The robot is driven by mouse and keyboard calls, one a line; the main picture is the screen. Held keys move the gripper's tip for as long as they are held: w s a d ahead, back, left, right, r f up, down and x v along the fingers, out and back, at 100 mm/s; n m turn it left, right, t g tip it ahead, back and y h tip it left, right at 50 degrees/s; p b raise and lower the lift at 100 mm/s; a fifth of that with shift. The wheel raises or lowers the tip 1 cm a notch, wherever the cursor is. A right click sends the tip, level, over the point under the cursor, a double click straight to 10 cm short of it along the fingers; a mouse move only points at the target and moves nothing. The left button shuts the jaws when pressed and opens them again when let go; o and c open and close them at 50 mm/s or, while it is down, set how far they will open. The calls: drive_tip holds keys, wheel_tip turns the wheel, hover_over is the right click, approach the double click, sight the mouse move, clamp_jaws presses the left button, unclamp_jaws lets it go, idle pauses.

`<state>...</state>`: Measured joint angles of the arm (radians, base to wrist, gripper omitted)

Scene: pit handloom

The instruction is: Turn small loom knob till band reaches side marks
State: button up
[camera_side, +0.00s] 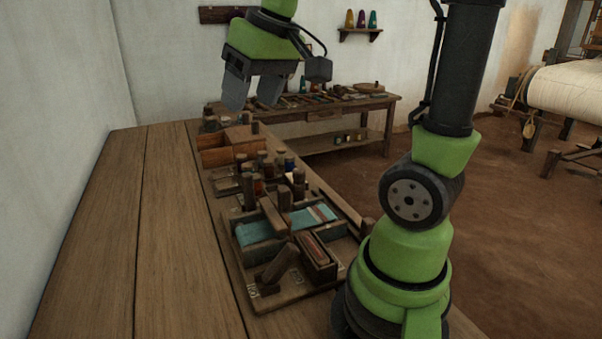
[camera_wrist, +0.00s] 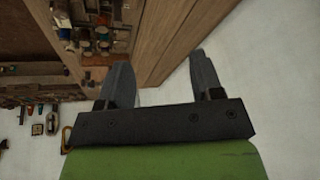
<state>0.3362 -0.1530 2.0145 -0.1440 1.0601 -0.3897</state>
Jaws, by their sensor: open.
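The small loom (camera_side: 262,290) sits on the wooden table in the side view, with upright posts and a base board. A teal band (camera_side: 311,217) with a reddish and pale stripe lies across it. I cannot make out the side marks, and I cannot tell for sure which wooden part is the knob. My gripper (camera_side: 253,98) is open and empty, high above the far end of the table, well away from the loom. In the wrist view my gripper (camera_wrist: 163,75) shows two grey fingers spread apart with nothing between them.
A wooden box (camera_side: 228,150) and several spools and bottles stand behind the loom. The table's left side (camera_side: 110,230) is clear. A back bench (camera_side: 345,108) with tools stands beyond, and a large loom (camera_side: 568,92) is at the right.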

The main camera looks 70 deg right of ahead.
drive_tip(key=w+d+f+g, duration=0.1)
drive_tip(key=w+d+f, duration=0.15)
drive_tip(key=d, duration=0.35)
drive_tip(key=w+d+f+g, duration=0.1)
drive_tip(key=d+f+g, duration=0.15)
drive_tip(key=d, duration=0.35)
drive_tip(key=g, duration=0.1)
hover_over(299, 169)
drive_tip(key=shift+n, duration=0.4)
wheel_tip(299, 169, down, 9)
drive_tip(key=shift+f, duration=0.15)
wheel_tip(299, 169, down, 9)
drive_tip(key=shift+a+f, duration=0.1)
drive_tip(key=c, duration=0.9)
